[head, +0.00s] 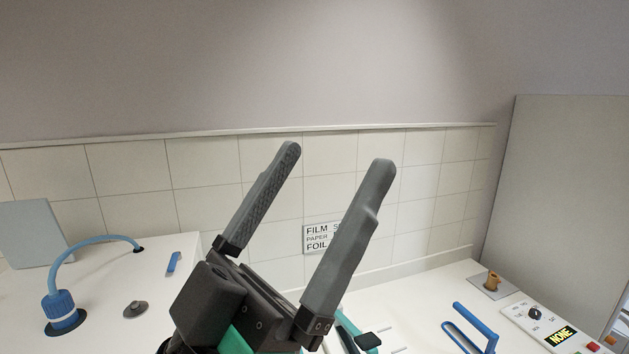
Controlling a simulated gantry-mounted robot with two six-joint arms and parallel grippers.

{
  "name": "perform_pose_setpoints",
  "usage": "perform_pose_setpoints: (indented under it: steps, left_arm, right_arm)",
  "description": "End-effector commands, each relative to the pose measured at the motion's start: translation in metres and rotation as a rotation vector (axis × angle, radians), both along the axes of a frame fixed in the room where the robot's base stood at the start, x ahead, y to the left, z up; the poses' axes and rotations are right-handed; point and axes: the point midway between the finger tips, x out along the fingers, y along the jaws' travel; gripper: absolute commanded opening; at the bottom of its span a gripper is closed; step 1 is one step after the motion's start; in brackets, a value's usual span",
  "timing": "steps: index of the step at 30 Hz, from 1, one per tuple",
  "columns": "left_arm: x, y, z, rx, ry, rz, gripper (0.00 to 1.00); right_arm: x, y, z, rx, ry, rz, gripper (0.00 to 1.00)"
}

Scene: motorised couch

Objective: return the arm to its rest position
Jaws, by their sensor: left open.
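My left gripper (340,160) is large in the middle of the head view, close to the camera. Its two grey fingers point up and to the right and stand well apart, with nothing between them but the tiled wall behind. The gripper is open and empty. Its dark body and a teal part of my arm show at the bottom centre. My right gripper cannot be made out.
A white unit with a blue hose (95,243) stands at the left. At the lower right are a blue handle (474,327), an orange-brown knob (492,281) and a control panel with a display reading NONE (561,336). A sign (318,238) hangs on the tiled wall.

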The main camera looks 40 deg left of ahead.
Motion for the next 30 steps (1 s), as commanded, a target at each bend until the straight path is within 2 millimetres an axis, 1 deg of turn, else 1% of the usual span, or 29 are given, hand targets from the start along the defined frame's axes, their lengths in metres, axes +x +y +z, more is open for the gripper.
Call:
perform_pose_setpoints:
  steps: [5, 7, 8, 10, 11, 14, 15, 17, 18, 21, 22, 24, 25, 27, 30]
  left_arm:
    - [0.0, 0.001, 0.0, -0.001, 0.0, 0.001, 1.0]
    - [0.0, 0.001, 0.003, -0.001, 0.0, 0.001, 1.0]
    - [0.001, 0.001, 0.006, -0.001, 0.0, 0.001, 1.0]
    - [0.001, 0.001, 0.019, -0.002, 0.0, 0.002, 1.0]
    - [0.001, 0.001, 0.027, -0.002, 0.0, 0.002, 1.0]
    - [0.001, 0.001, 0.065, -0.002, 0.0, 0.002, 1.0]
    - [0.001, 0.001, 0.083, -0.003, 0.0, 0.003, 1.0]
    - [0.001, 0.001, 0.113, -0.003, 0.0, 0.003, 1.0]
    - [0.001, 0.001, 0.133, -0.003, 0.0, 0.003, 1.0]
    - [0.001, 0.001, 0.179, -0.003, -0.001, 0.003, 1.0]
    - [0.001, 0.001, 0.19, -0.003, -0.001, 0.003, 1.0]
    - [0.001, 0.001, 0.208, -0.003, -0.001, 0.003, 1.0]
    - [0.001, 0.001, 0.213, -0.003, -0.001, 0.003, 1.0]
    - [0.001, 0.001, 0.218, -0.003, 0.0, 0.003, 1.0]
    - [0.001, 0.001, 0.215, -0.003, 0.0, 0.003, 1.0]
  right_arm:
    - [0.0, 0.0, 0.0, 0.0, 0.0, 0.0, 1.0]
    - [0.0, 0.0, 0.003, 0.0, 0.0, 0.0, 1.0]
    - [0.0, 0.0, 0.006, 0.0, 0.0, 0.0, 1.0]
    - [0.0, 0.0, 0.019, 0.0, 0.0, 0.0, 1.0]
    - [0.0, 0.0, 0.028, 0.0, 0.0, 0.0, 1.0]
    - [0.0, 0.0, 0.065, 0.0, 0.0, 0.0, 1.0]
    - [0.0, 0.0, 0.084, 0.0, 0.0, 0.0, 1.0]
    - [0.0, 0.0, 0.113, 0.0, 0.0, 0.0, 1.0]
    - [0.0, 0.0, 0.133, 0.0, -0.001, 0.0, 1.0]
    - [0.0, 0.0, 0.179, 0.0, -0.001, 0.0, 1.0]
    - [0.0, 0.0, 0.19, 0.0, -0.001, 0.0, 1.0]
    - [0.0, 0.0, 0.209, 0.0, -0.001, 0.0, 1.0]
    - [0.0, 0.0, 0.214, 0.0, -0.001, 0.0, 1.0]
    - [0.0, 0.0, 0.218, 0.0, -0.001, 0.0, 1.0]
    - [0.0, 0.0, 0.215, 0.0, 0.0, 0.0, 1.0]
